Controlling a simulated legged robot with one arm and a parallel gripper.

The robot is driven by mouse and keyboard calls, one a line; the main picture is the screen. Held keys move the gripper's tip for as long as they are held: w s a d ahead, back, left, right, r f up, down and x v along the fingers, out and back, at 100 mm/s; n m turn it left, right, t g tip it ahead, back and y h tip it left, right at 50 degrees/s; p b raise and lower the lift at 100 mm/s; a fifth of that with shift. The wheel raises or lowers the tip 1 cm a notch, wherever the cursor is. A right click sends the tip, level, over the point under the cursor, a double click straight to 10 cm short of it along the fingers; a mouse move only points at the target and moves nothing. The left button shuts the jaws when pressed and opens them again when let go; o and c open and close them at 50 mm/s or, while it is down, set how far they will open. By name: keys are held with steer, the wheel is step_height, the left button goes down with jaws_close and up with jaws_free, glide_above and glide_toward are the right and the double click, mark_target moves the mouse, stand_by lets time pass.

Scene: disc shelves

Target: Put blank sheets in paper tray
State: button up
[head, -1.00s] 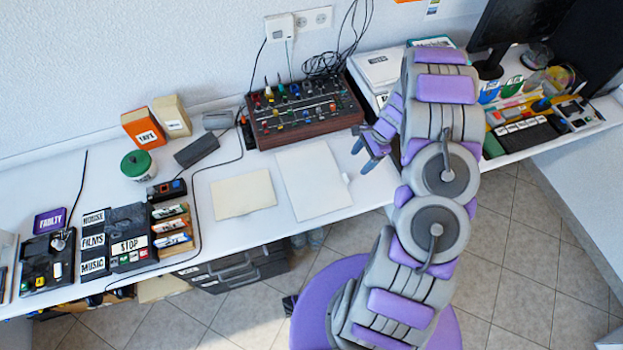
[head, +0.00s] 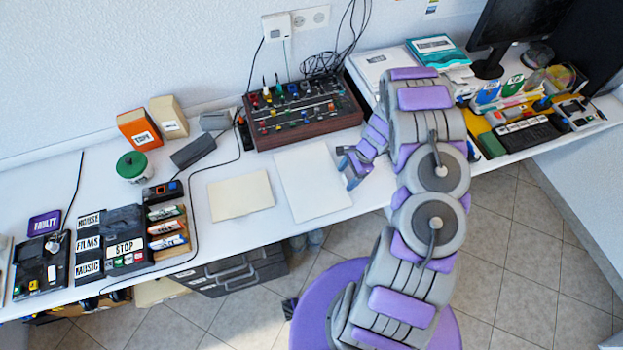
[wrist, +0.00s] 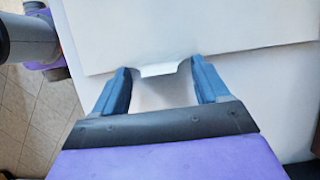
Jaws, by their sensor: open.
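A stack of white blank sheets (head: 311,182) lies flat on the desk, just left of my gripper (head: 349,165). In the wrist view, the white sheets (wrist: 190,30) fill the top, with a small pale tab (wrist: 158,70) sticking out from their near edge. My gripper (wrist: 163,80) is open, its two blue fingers on either side of the tab. I cannot tell whether the fingers touch it. A white tray-like box (head: 376,66) stands behind my arm, partly hidden; I cannot tell whether it is the paper tray.
A cream sheet (head: 240,195) lies left of the white sheets. A mixer with knobs (head: 304,112) stands behind them. Labelled black boxes (head: 125,245) and a green-lidded jar (head: 134,167) are at the left. A monitor (head: 520,25) and stationery are at the right.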

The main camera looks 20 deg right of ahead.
steer(key=c, duration=1.3)
steer(key=shift+o, duration=0.2)
steer(key=shift+r, duration=0.1)
